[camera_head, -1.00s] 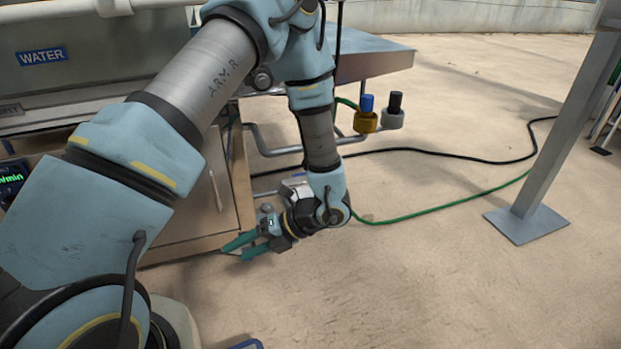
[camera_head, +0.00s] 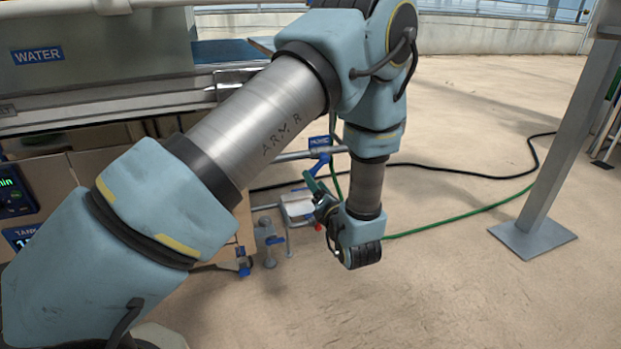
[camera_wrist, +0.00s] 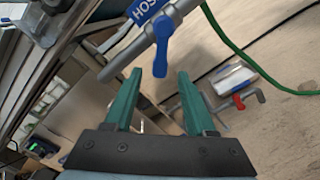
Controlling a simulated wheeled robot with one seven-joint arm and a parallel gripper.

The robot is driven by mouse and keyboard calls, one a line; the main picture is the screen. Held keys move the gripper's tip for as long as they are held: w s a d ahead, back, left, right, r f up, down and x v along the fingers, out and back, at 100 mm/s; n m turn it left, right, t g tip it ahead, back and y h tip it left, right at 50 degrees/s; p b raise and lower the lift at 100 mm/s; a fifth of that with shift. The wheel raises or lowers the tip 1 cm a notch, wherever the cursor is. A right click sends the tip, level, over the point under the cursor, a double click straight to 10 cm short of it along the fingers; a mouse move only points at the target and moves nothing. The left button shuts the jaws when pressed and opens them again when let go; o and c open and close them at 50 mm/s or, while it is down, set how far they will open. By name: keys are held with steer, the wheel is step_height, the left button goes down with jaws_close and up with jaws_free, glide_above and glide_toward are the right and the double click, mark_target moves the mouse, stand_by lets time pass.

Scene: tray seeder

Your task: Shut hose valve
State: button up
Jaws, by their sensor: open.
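The hose valve's blue handle (camera_wrist: 161,45) hangs from a grey pipe (camera_wrist: 135,52) in the wrist view, angled across the pipe. A blue label (camera_wrist: 146,9) beginning "HOS" sits above it, partly cut off. My gripper (camera_wrist: 158,75) is open, with its green fingers apart. The handle's lower end appears between the fingertips in the picture; I cannot tell whether it lies between them in depth, and no contact shows. In the head view the blue handle (camera_head: 319,164) is small, below its label, with my gripper (camera_head: 311,181) just under it.
A red-handled valve (camera_wrist: 238,101) and a white block (camera_wrist: 232,79) lie beyond the right finger. A green hose (camera_head: 450,219) and black cable (camera_head: 455,169) run over the floor. A grey post (camera_head: 555,150) stands right.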

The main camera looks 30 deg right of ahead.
steer(key=shift+w+d, duration=0.15)
steer(key=shift+w, duration=0.95)
steer(key=shift+w+d, duration=0.1)
steer(key=shift+w, duration=0.95)
jaws_close()
